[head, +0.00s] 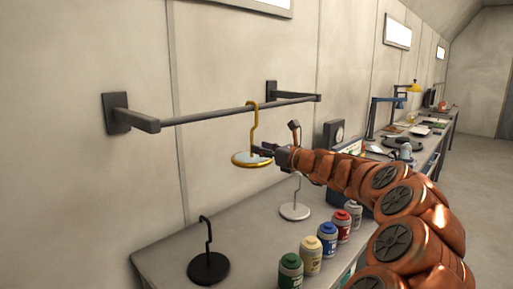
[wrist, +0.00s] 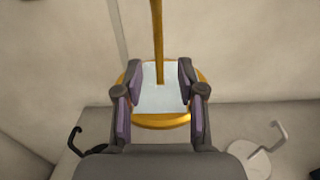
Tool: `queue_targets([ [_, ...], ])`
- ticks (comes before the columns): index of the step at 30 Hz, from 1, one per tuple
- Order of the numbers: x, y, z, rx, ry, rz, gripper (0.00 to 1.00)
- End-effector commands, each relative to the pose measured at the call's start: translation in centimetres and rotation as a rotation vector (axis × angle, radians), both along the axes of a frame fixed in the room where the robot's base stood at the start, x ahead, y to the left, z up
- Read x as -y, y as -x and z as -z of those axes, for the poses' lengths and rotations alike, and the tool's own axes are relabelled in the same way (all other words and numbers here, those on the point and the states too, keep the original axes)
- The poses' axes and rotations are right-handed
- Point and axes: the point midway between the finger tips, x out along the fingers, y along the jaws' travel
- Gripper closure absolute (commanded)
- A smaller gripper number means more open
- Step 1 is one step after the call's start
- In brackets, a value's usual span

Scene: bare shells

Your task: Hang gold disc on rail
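The gold disc (head: 240,161) has a pale top and an upright gold stem with a hook (head: 253,118). Its hook overlaps the dark rail (head: 205,116) and appears to be over it; contact is too small to tell. The disc is well above the bench. My gripper (head: 268,151) is at the disc's right side. In the wrist view my gripper (wrist: 160,72) has its fingers spread apart, one on each side of the gold stem (wrist: 157,40) with gaps to it. The fingers overlap the gold disc (wrist: 160,121) in that view.
A black hooked disc (head: 208,268) and a white hooked disc (head: 295,211) stand on the bench (head: 170,262). Several coloured jars, including a blue one (head: 327,240), line its front edge. The rail is fixed by wall brackets (head: 117,113). Its left stretch is empty.

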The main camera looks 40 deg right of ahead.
Motion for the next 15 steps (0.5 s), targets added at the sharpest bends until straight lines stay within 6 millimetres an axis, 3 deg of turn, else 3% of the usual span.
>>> queue_targets([
  [6,0.6,4.4,-0.1,0.003,0.001,0.003,0.61],
  [15,1.1,7.9,0.0,0.001,0.0,0.0,0.61],
])
